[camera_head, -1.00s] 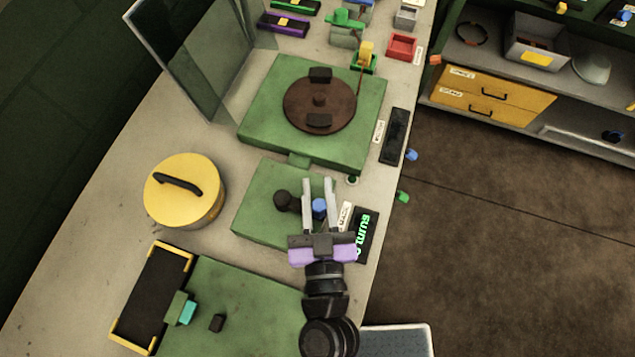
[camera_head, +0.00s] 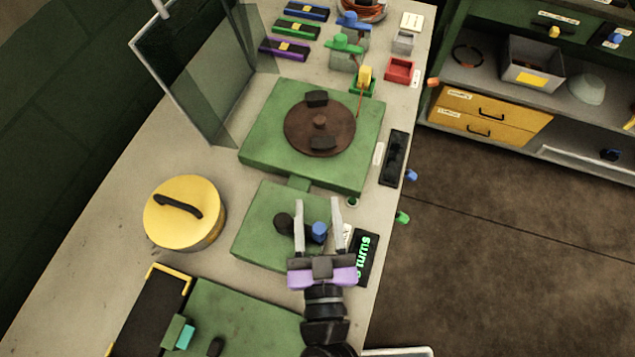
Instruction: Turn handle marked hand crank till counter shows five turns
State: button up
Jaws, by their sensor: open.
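The hand crank sits on a green box (camera_head: 255,245), with a round black part (camera_head: 284,222) and a blue knob (camera_head: 319,231) to its right. My gripper (camera_head: 318,203) is open, with one finger on each side of the blue knob in the picture. I cannot tell whether the fingers touch it. The black counter (camera_head: 366,258) beside the box shows "turns" in green; its digit is partly hidden behind my gripper and I cannot read it. A small white label (camera_head: 347,236) lies between box and counter, partly covered.
A green base with a brown disc (camera_head: 319,127) stands behind the crank box. A yellow lidded drum (camera_head: 185,212) is at left, below a glass panel (camera_head: 195,75). A green unit (camera_head: 245,305) lies in front. The bench's right edge is close to the counter.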

notch_tip(320, 180, up, 19)
jog(key=p, duration=0.2)
dwell(0.3)
